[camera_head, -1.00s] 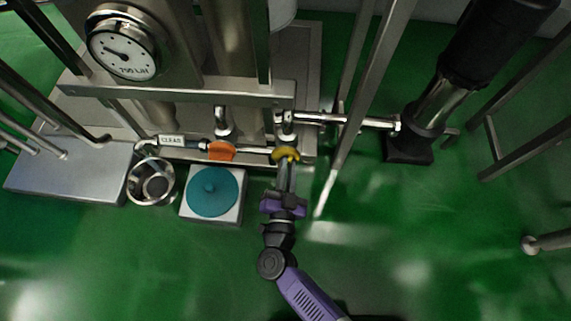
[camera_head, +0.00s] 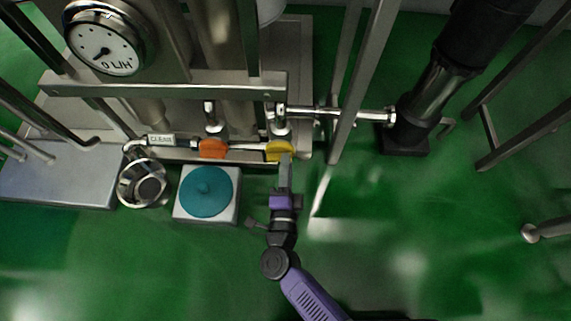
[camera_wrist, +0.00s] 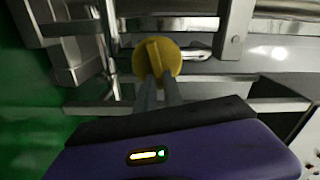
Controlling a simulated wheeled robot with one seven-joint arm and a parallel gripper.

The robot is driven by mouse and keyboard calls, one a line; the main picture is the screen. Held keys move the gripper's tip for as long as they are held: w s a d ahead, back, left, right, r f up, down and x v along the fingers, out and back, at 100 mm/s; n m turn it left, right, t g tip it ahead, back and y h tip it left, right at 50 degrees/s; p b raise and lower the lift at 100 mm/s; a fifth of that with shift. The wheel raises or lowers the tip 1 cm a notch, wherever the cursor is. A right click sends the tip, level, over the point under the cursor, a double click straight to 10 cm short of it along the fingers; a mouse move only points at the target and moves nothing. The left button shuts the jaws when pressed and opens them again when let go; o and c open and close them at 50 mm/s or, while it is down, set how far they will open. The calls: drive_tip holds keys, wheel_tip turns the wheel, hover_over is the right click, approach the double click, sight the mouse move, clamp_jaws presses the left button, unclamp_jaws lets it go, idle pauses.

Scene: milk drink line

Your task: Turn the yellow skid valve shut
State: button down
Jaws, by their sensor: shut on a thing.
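The yellow skid valve (camera_head: 279,151) is a round knob on the pipe at the front edge of the skid. In the wrist view its yellow disc (camera_wrist: 144,60) faces me, with a raised grip bar across its middle. My gripper (camera_head: 285,162) reaches up to it from the front. In the wrist view my gripper's two fingers (camera_wrist: 160,84) are close together at the bar, shut on the knob. The fingers hide the lower part of the bar. The dial gauge (camera_head: 107,44) at the upper left reads 0 L/H.
A teal round lid (camera_head: 206,191) on a white block and a steel cup (camera_head: 143,184) stand left of my arm. A slanted steel post (camera_head: 360,85) rises to the right.

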drive_tip(key=shift+f+m+b, duration=0.3)
drive_tip(key=shift+m+b, duration=0.15)
drive_tip(key=shift+m, duration=0.65)
drive_tip(key=c, duration=1.5)
unclamp_jaws()
drive_tip(key=shift+o, duration=0.2)
drive_tip(key=s+p, duration=0.2)
drive_tip(key=s, duration=0.6)
drive_tip(key=shift+a, duration=0.15)
